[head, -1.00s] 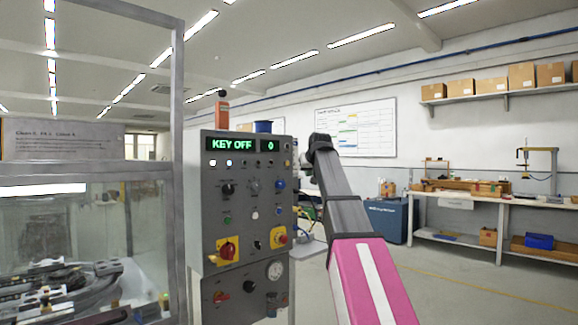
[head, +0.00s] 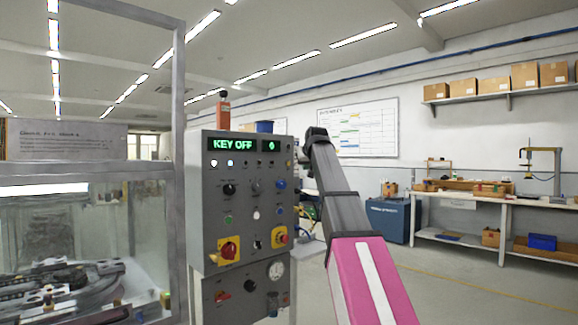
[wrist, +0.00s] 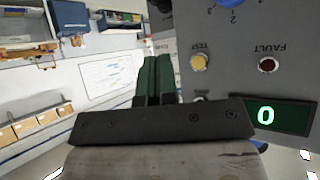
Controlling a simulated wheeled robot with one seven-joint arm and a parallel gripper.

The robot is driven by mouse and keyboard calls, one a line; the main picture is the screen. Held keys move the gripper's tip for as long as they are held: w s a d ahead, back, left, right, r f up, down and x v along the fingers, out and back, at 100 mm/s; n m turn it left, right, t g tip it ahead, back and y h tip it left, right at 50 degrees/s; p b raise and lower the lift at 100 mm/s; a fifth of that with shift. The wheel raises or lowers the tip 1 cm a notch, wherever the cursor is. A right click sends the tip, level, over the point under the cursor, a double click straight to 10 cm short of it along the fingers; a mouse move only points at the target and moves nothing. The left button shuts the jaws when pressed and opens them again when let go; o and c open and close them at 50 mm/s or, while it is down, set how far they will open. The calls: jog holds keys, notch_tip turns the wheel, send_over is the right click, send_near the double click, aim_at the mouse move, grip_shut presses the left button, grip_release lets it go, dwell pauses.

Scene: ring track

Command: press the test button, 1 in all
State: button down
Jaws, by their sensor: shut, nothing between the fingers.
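The test button (wrist: 199,62) is a small pale yellow cap under the label TEST in the wrist view, which shows the panel upside down. It sits near the edge of the grey control panel (head: 204,240). My gripper (wrist: 153,62) is shut and empty, its two dark green fingers side by side. In the wrist view the fingertips appear beside the panel's edge, apart from the button. In the head view the arm reaches up to the panel's upper right, and the fingers are too small to make out.
A dark red FAULT lamp (wrist: 268,65), a blue knob (head: 280,184) and a green display reading KEY OFF (head: 232,145) are on the panel. A glass-walled enclosure (head: 178,150) stands at left. A workbench (head: 470,195) and blue cabinet (head: 388,220) are further back at right.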

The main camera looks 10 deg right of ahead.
jog(key=w+a, duration=0.3)
jog(key=w, duration=0.2)
jog(key=shift+w+a, duration=0.15)
jog(key=shift+a, duration=0.25)
dwell(1.8)
jog(key=shift+w+a, duration=0.25)
jog(key=shift+w, duration=0.1)
jog(key=shift+w+a, duration=0.25)
jog(key=shift+w, duration=0.05)
dwell(0.8)
jog(key=shift+s, duration=0.1)
jog(key=shift+s+d, duration=0.5)
jog(key=shift+s, duration=0.1)
dwell(0.3)
jog(key=s+d, duration=0.1)
jog(key=s, duration=0.1)
jog(key=s+d, duration=0.2)
dwell(0.5)
